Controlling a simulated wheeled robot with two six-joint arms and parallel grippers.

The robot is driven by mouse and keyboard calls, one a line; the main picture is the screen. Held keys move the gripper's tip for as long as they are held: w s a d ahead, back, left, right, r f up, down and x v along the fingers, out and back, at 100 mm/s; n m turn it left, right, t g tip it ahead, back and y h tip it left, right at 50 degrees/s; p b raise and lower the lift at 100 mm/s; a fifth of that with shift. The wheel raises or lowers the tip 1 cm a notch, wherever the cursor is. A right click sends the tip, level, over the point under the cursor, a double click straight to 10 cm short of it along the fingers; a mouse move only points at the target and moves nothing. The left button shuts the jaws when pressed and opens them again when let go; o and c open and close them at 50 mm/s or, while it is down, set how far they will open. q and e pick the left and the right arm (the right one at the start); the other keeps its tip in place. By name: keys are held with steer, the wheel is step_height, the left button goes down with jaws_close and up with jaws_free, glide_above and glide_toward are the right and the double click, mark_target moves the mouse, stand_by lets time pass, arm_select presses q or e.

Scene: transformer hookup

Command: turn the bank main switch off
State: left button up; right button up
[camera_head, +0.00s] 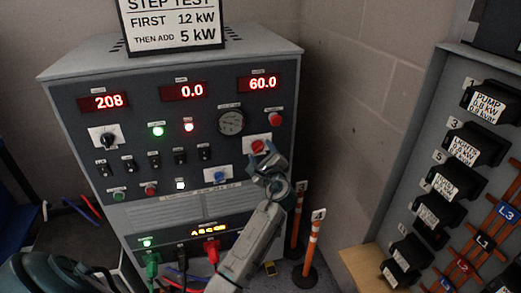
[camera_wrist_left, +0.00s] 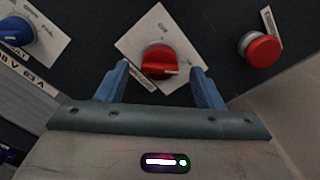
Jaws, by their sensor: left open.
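A red rotary switch (camera_head: 258,146) sits on a pale square plate at the right side of the grey panel (camera_head: 215,185). It also shows in the left wrist view (camera_wrist_left: 158,61), its light mark pointing right in that picture. Its plate lettering is too small to read surely, so I cannot tell whether it is the bank main switch. My left gripper (camera_head: 272,167) is open in front of the panel, just below the red switch. In the left wrist view its fingers (camera_wrist_left: 160,78) stand apart on both sides of the switch, with visible gaps. My right gripper does not show.
A red push button (camera_wrist_left: 263,50) is right of the switch, and a blue rotary switch (camera_head: 216,175) is lower left. Coloured cables (camera_head: 212,252) are plugged in below. Orange posts (camera_head: 313,238) and a breaker panel (camera_head: 425,150) stand to the right.

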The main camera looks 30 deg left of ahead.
arm_select(q)
steer(key=shift+x, duration=1)
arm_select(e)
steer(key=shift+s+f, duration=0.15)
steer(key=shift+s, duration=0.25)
arm_select(q)
steer(key=shift+c, duration=0.4)
steer(key=c, duration=0.9)
